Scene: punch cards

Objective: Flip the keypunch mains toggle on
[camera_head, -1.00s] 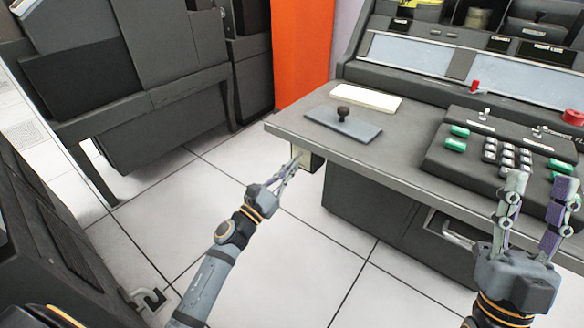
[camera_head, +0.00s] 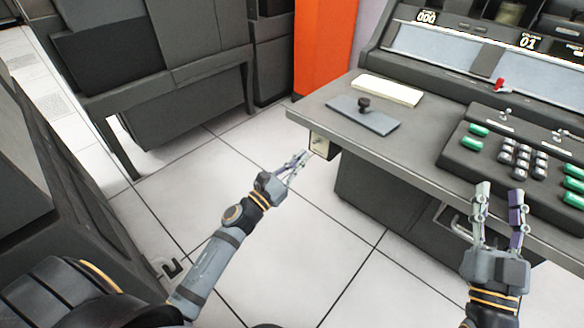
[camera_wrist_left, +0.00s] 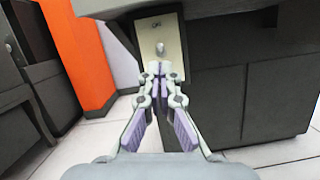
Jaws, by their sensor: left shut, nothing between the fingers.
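The mains toggle (camera_wrist_left: 160,48) is a small silver lever on a cream plate (camera_wrist_left: 172,32) beneath the desk's left end. The plate also shows in the head view (camera_head: 319,146). My left gripper (camera_head: 304,157) is shut and empty, with its fingertips just in front of the plate. In the left wrist view its fingertips (camera_wrist_left: 158,68) lie just below the lever; I cannot tell whether they touch it. The keypunch's displays (camera_head: 427,17) are lit, reading 000 and 01. My right gripper (camera_head: 500,193) is open and empty at the desk's front edge.
The grey desk (camera_head: 385,155) carries a blue-grey plate with a dark knob (camera_head: 363,103), a cream card stack (camera_head: 388,90) and a keyboard (camera_head: 520,155). An orange panel (camera_head: 322,45) stands behind. Tiled floor is clear left of the desk.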

